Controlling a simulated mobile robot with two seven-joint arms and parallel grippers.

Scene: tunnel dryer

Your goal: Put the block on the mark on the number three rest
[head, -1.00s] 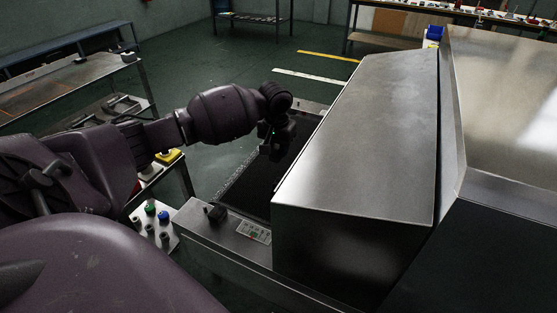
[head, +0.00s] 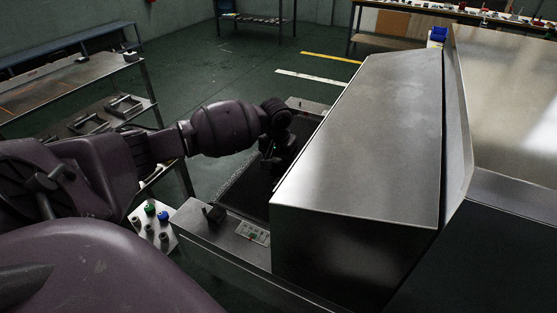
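My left gripper (head: 272,156) points down over the dark belt (head: 242,190) at the open end of the steel dryer (head: 355,140). It is small and dark, with a faint green spot beside it, and I cannot tell whether its fingers are open or hold anything. I cannot make out the block, the mark or any number three. Dark holders (head: 88,123) stand on the lower shelf of the metal table at the left; I cannot tell if they are the rests. My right gripper is not in view.
A panel with green (head: 150,208) and blue (head: 163,216) buttons stands beside the belt. A small keypad (head: 252,232) is on the dryer frame. The dryer hood blocks the right side. Green floor (head: 215,80) is clear behind the belt.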

